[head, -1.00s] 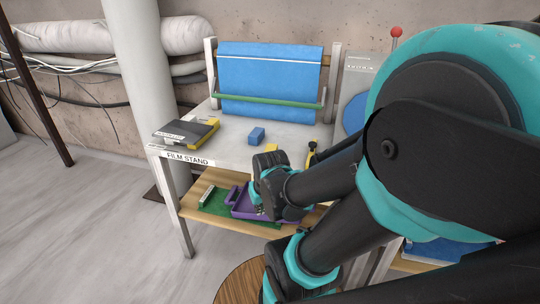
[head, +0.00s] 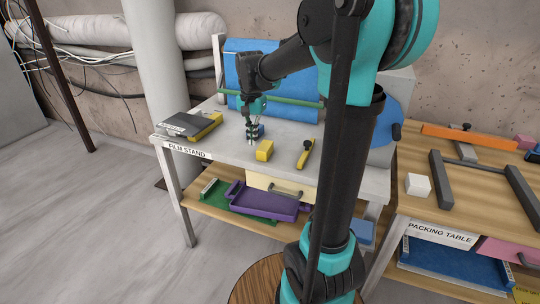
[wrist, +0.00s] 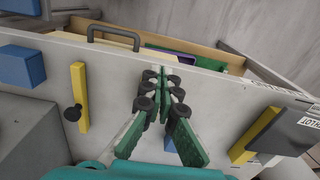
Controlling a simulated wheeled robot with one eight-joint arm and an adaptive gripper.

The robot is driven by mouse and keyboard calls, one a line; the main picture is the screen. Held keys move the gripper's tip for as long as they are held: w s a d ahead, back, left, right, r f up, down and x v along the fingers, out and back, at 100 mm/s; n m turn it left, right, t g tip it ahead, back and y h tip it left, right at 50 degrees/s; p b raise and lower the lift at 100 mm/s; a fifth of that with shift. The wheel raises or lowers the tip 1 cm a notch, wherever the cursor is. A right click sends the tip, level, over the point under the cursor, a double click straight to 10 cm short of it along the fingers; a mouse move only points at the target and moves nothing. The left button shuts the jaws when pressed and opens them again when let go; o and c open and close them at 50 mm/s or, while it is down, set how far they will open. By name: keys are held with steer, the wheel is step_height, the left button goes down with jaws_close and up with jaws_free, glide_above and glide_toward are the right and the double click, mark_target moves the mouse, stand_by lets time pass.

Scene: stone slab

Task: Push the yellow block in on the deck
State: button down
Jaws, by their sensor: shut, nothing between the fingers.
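The deck (head: 184,124) is a flat dark box at the left of the film stand's top. Its yellow block (head: 208,130) shows along its right side. In the wrist view the deck (wrist: 292,130) is at the lower right, with the yellow block (wrist: 242,148) sticking out on the side facing my gripper (wrist: 158,88). In the head view my gripper (head: 251,141) points down just above the slab, to the right of the deck and apart from it. Its fingers are together and empty.
A loose yellow block (head: 264,151), a yellow tool with a black knob (head: 305,153) and a partly hidden blue block (head: 260,130) are near my gripper. A green bar (head: 290,100) crosses behind. The slab between gripper and deck looks clear.

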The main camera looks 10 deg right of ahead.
mark_target(257, 157)
steer(key=f, duration=0.3)
steer(key=w+d+f, duration=0.1)
steer(key=f, duration=0.2)
steer(key=w+f, duration=0.1)
steer(key=f, duration=0.2)
steer(key=shift+d+f, duration=0.25)
steer(key=shift+f, duration=0.1)
steer(key=shift+w+d, duration=0.5)
steer(key=shift+w, duration=0.25)
steer(key=w+d, duration=0.2)
steer(key=w, duration=0.1)
steer(key=w+d, duration=0.2)
steer(key=w, duration=0.1)
steer(key=w+d, duration=0.3)
steer(key=w, duration=0.1)
steer(key=shift+d, duration=0.1)
steer(key=shift+s, duration=0.1)
steer(key=shift+s, duration=0.1)
